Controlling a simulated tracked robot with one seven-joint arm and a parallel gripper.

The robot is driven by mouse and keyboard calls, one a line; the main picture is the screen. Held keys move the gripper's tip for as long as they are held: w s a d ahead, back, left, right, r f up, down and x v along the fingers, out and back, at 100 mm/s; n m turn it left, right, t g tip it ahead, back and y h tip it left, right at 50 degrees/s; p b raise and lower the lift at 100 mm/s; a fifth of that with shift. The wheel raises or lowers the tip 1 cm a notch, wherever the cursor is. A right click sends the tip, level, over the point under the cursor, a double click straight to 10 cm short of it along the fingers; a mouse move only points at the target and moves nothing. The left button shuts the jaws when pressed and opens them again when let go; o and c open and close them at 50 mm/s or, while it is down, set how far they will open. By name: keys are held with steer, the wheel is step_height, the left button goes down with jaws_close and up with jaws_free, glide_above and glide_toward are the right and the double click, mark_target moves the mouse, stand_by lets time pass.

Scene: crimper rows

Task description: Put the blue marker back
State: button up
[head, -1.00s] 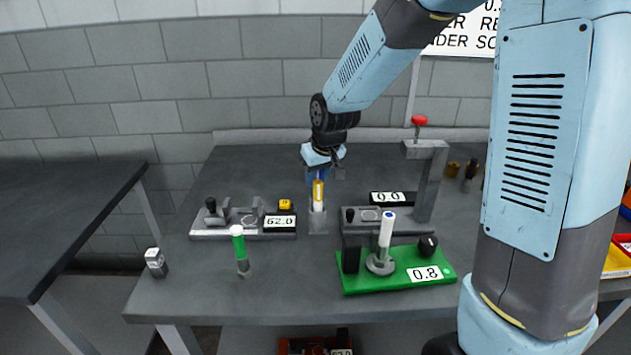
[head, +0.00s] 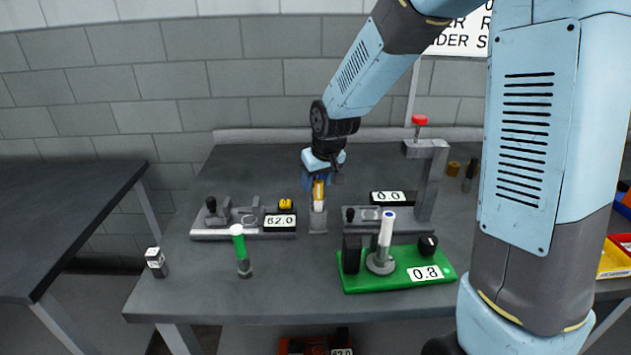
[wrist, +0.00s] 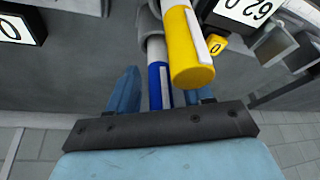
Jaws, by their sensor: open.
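A marker with a blue end (wrist: 157,82) and a pale barrel stands between my open fingers in the wrist view, apparently untouched. My gripper (wrist: 163,75) has one blue finger on each side of it. A yellow marker (wrist: 190,50) with a white strip stands close in front of it, partly covering it. In the head view my gripper (head: 317,182) is over a small grey holder (head: 318,226), with the yellow marker (head: 318,190) upright there. The blue-ended marker cannot be made out in the head view. A white marker with a blue top (head: 386,228) stands on a green board (head: 428,262).
A green marker (head: 241,246) stands in a small base at the front. Grey crimper fixtures with number displays (head: 280,223) flank the holder. A tall grey press (head: 432,185) with a red knob stands to the right. A small grey block (head: 157,263) sits at the left edge.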

steer(key=v, duration=1.2)
steer(key=s+d+r+m+t+h, duration=0.1)
steer(key=s+d+r+m, duration=0.1)
steer(key=s+d, duration=0.6)
steer(key=s+d+r+m, duration=0.3)
steer(key=s+d+r, duration=0.2)
steer(key=s, duration=0.9)
steer(key=d, duration=0.3)
steer(key=shift+d+t+h, duration=0.35)
steer(key=shift+t+h, duration=0.05)
steer(key=shift+s, duration=0.1)
